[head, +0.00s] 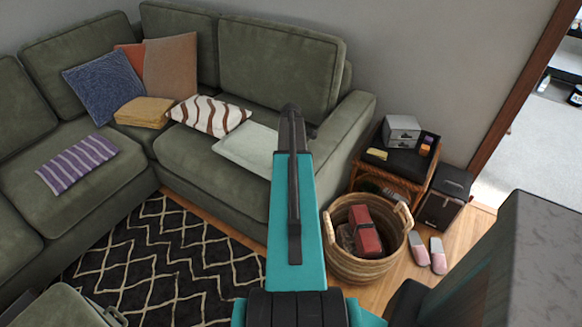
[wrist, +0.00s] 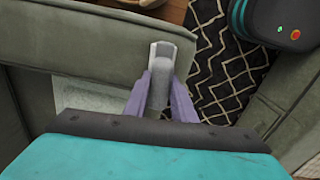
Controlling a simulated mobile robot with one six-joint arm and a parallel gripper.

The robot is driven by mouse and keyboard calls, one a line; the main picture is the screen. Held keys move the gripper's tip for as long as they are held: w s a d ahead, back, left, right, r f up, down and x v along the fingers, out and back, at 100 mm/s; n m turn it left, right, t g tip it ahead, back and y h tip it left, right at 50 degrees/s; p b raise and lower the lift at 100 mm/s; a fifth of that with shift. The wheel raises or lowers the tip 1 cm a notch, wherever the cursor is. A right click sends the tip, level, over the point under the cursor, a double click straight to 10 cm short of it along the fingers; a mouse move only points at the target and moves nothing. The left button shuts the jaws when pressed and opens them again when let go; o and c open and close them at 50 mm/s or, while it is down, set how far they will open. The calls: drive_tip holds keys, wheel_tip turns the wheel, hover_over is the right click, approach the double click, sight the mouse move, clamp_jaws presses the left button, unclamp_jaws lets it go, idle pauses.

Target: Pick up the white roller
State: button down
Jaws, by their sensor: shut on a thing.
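The white roller (wrist: 162,52) is in the wrist view, a pale end with a grey cylindrical part running down between the fingers. My gripper (wrist: 160,92) is shut on it, with a purple finger on each side. The roller's lower end is hidden behind the gripper body. Behind it are the green sofa and the patterned rug. In the head view my arm reaches toward the right part of the sofa and hides the gripper. I cannot make out the roller there.
A pale folded cloth (head: 247,143) and a striped pillow (head: 209,115) lie on the sofa seat (head: 190,152). A wicker basket (head: 363,268) holding red things stands right of my arm. A side table (head: 406,176), a black box (head: 443,199) and pink slippers (head: 438,255) are further right.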

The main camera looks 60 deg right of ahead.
wheel_tip(320, 180, up, 2)
drive_tip(key=shift+r+b, duration=0.1)
drive_tip(key=shift+b, duration=0.35)
drive_tip(key=shift+s+a+r, duration=0.15)
drive_tip(key=shift+s+r, duration=0.05)
drive_tip(key=shift+r, duration=0.1)
drive_tip(key=s+a+b, duration=0.1)
drive_tip(key=s+a, duration=0.3)
drive_tip(key=s, duration=0.2)
drive_tip(key=s+a+r+b, duration=0.1)
drive_tip(key=s+a+b, duration=0.1)
drive_tip(key=s, duration=0.5)
drive_tip(key=shift+s+a+r, duration=0.25)
drive_tip(key=shift+a, duration=0.6)
drive_tip(key=c, duration=2)
unclamp_jaws()
drive_tip(key=c, duration=0.4)
drive_tip(key=shift+c, duration=0.2)
drive_tip(key=shift+w, duration=0.15)
